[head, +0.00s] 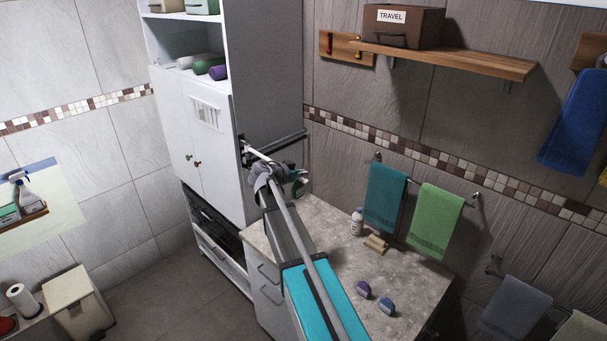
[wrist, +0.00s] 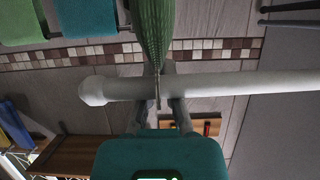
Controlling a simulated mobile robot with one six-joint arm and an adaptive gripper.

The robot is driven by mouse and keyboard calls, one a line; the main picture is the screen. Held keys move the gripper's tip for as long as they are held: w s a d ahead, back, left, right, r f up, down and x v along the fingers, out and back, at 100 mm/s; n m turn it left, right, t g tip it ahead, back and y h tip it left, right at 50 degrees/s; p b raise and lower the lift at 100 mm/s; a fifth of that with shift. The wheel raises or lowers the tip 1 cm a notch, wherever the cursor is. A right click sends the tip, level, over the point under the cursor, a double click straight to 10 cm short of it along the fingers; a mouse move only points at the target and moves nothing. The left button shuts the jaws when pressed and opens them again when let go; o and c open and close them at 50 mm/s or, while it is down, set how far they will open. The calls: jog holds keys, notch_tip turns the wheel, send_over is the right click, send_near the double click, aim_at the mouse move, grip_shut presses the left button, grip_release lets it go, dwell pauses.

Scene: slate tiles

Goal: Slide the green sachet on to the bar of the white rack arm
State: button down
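The green sachet (wrist: 153,28) shows at the top middle of the wrist view, tapering to a thin strip that crosses in front of the white bar of the rack arm (wrist: 235,85). The bar runs across the wrist view, with its capped free end at the left. My gripper (wrist: 163,72) reaches past the bar, its fingers close together at the sachet's narrow end and partly hidden by the bar. It appears shut on the sachet. In the head view my gripper (head: 294,176) is beside the white rack arm (head: 262,156) on the cabinet; the sachet is hard to make out there.
A tall white cabinet (head: 188,130) stands at the left, with a dark rail (head: 288,139) on its side. Below is a stone counter (head: 330,245) with a bottle (head: 357,221). Teal (head: 385,197) and green (head: 435,217) towels hang on the wall under a wooden shelf (head: 480,63).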

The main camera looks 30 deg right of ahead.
jog(key=shift+w+a+f, duration=0.1)
jog(key=shift+w+f, duration=0.1)
